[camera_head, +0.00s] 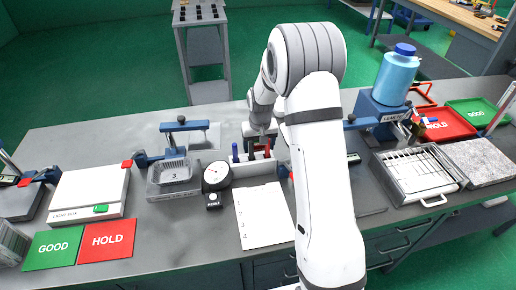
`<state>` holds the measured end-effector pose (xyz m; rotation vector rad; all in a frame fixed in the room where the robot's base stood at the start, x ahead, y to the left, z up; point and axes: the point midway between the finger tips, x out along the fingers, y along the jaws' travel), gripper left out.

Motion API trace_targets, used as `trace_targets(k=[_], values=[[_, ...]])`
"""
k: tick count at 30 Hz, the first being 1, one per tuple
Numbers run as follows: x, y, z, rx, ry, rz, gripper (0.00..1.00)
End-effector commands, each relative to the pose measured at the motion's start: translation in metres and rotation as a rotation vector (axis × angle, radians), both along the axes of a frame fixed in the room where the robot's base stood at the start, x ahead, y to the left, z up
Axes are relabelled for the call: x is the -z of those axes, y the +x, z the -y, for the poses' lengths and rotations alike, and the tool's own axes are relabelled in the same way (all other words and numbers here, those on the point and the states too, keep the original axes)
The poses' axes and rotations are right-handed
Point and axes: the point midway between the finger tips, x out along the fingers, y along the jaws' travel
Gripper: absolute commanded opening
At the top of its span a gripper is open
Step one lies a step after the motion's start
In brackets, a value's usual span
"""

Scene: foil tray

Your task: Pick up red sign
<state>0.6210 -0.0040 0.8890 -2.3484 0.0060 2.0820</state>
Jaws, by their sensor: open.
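The red sign (107,240), marked HOLD in white, lies flat at the front left of the grey table (170,262). It is next to a green sign (53,248) marked GOOD. My gripper (262,141) is small in view near the middle of the table, far to the right of and behind the red sign. It is open, over or close to a holder with red and blue items (236,152); whether it touches any of them I cannot tell. My arm hides part of the table to the right of the gripper.
A light box (90,193) stands behind the signs. A foil tray (174,171), dial gauge (216,175) and white paper (264,214) lie between the signs and my arm. Red HOLD (440,125) and green GOOD (478,110) trays are at the far right.

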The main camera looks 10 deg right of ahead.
Motion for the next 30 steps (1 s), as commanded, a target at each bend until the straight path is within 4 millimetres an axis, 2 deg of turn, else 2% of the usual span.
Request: trace_targets(k=[5, 22, 30], values=[[0.0001, 0.0000, -0.0004, -0.001, 0.000, 0.000, 0.73], [-0.0002, -0.0001, -0.0012, -0.002, 0.000, 0.000, 0.26], [-0.0025, 0.0002, -0.0016, -0.002, 0.000, 0.001, 0.25]])
